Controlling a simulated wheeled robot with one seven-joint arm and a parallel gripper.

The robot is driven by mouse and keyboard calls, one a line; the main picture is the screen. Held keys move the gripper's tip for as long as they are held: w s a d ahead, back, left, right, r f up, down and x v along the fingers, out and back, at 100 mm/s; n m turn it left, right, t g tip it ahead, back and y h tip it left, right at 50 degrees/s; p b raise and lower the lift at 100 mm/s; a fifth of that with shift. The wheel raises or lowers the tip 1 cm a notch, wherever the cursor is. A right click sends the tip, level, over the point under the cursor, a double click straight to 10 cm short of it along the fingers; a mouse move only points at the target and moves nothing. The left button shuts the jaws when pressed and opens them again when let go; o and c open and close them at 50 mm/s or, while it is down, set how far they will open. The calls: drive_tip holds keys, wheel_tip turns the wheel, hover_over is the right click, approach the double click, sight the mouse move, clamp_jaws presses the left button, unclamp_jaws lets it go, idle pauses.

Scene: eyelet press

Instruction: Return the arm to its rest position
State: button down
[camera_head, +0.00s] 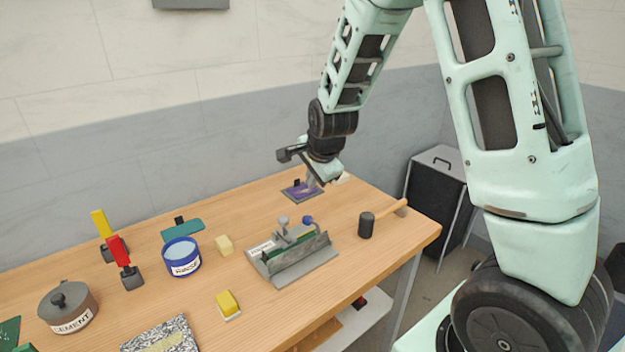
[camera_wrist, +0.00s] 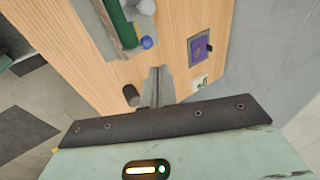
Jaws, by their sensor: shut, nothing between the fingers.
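My arm reaches from the right over the back of the wooden table (camera_head: 165,290). My gripper (camera_head: 312,186) is over the far right part of the table, in front of and partly over a dark plate with a purple patch (camera_head: 298,193). In the wrist view my gripper (camera_wrist: 157,72) has its fingers together with nothing between them. The purple patch (camera_wrist: 200,46) lies to the right of the fingers there. The green and grey press fixture (camera_head: 295,258) stands nearer on the table; it also shows at the top of the wrist view (camera_wrist: 118,22).
A mallet (camera_head: 366,224) lies right of the fixture. A black cabinet (camera_head: 433,205) stands beyond the table's right edge.

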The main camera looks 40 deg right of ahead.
drive_tip(key=shift+s+r, duration=0.1)
drive_tip(key=shift+r, duration=0.25)
